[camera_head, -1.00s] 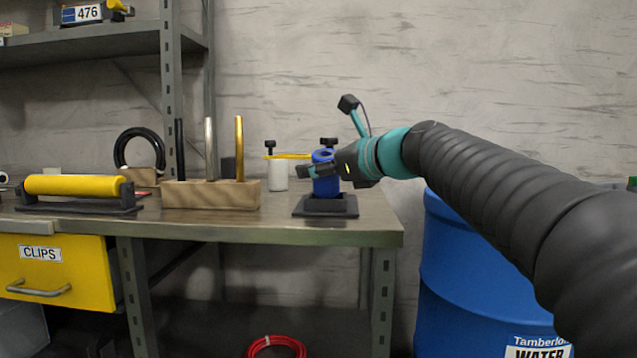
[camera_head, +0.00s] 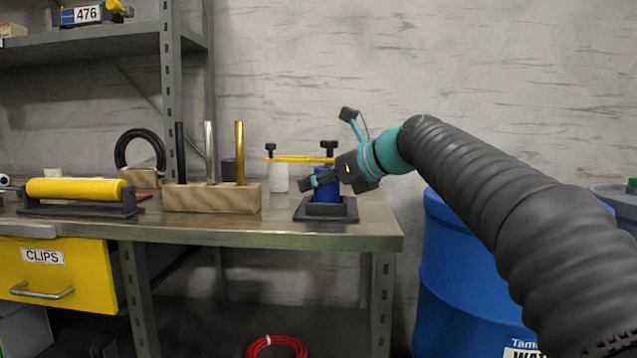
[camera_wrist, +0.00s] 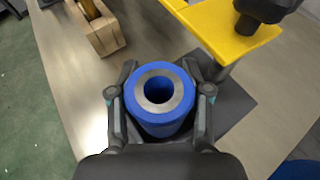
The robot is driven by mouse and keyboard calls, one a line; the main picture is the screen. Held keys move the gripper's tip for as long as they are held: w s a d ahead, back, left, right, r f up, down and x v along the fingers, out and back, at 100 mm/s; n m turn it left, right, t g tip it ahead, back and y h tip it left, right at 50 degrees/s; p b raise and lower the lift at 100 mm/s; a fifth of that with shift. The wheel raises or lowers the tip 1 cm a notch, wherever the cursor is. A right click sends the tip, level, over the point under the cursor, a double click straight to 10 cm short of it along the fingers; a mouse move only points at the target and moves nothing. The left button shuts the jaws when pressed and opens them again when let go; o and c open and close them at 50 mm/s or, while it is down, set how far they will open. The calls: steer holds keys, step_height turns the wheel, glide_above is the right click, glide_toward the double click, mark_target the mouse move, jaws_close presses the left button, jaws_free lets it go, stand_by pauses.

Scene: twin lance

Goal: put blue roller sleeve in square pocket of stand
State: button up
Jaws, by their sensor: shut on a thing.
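The blue roller sleeve (camera_head: 325,186) stands upright at the black stand (camera_head: 326,209) near the table's right end. In the head view its lower end is hidden behind the stand's raised pocket rim. My gripper (camera_head: 325,180) is shut around the sleeve from the right. In the wrist view the sleeve (camera_wrist: 159,97) shows its grey ring end and dark bore between my two fingers (camera_wrist: 160,95). Part of the stand (camera_wrist: 232,105) shows beyond the right finger. The sleeve hides the pocket itself, so I cannot see how deep it sits.
A yellow bar (camera_head: 300,160) on black-knobbed posts stands close behind the sleeve. A wooden block (camera_head: 212,197) with upright rods stands to the left, and a yellow roller (camera_head: 75,188) lies on a cradle farther left. A blue barrel (camera_head: 470,280) stands right of the table.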

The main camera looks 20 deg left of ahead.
steer(key=shift+f, duration=0.1)
steer(key=o, duration=1.2)
steer(key=shift+o, duration=0.2)
steer(key=shift+s+d+r, duration=0.1)
steer(key=shift+d+r, duration=0.15)
steer(key=shift+d, duration=0.05)
steer(key=p+v, duration=0.1)
steer(key=v, duration=1)
steer(key=shift+d, duration=0.15)
steer(key=shift+s, duration=0.1)
